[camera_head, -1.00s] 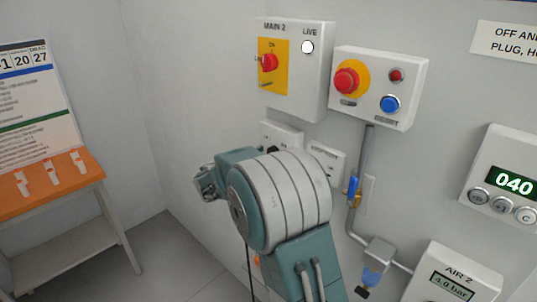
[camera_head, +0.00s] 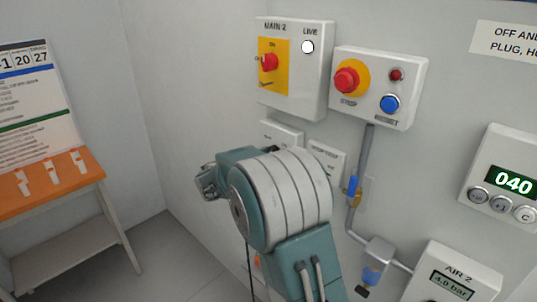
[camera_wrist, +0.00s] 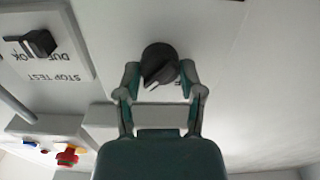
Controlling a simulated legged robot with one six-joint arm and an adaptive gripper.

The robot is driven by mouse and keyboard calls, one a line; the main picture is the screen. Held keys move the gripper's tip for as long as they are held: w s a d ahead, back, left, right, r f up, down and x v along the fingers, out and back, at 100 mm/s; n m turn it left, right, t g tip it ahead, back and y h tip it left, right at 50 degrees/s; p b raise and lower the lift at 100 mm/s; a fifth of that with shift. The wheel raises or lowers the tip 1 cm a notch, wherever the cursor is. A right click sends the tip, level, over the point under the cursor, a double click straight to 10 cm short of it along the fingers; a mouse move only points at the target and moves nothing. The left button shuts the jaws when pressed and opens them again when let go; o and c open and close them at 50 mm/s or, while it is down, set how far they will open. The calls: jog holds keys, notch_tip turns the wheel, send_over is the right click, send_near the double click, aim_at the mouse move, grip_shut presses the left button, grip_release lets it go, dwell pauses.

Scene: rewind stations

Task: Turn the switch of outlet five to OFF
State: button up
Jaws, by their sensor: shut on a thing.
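In the wrist view, which is upside down, a black rotary switch knob (camera_wrist: 161,62) with a white pointer mark sits on a pale panel. The mark points to the lower left of the picture. My gripper (camera_wrist: 160,75) is shut on this knob, one finger at each side. The lettering by the knob is mostly hidden, so I cannot read an outlet number or its OFF mark. In the head view my own arm hides my gripper and the knob.
Another black switch (camera_wrist: 38,43) is on a STOP TEST plate beside it. The head view shows the MAIN 2 box (camera_head: 311,85), the stop button box (camera_head: 371,112), a blue valve handle (camera_head: 353,187) and an orange-topped table (camera_head: 88,166).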

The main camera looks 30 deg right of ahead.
jog(key=n, duration=0.4)
jog(key=shift+w, duration=0.15)
jog(key=n, duration=0.4)
jog(key=shift+w+a+n, duration=0.1)
jog(key=shift+n, duration=0.3)
jog(key=n, duration=0.4)
jog(key=shift+f+n, duration=0.15)
jog(key=shift+n, duration=2.05)
jog(key=shift+f, duration=0.1)
jog(key=o, duration=1.2)
jog(key=shift+w, duration=0.1)
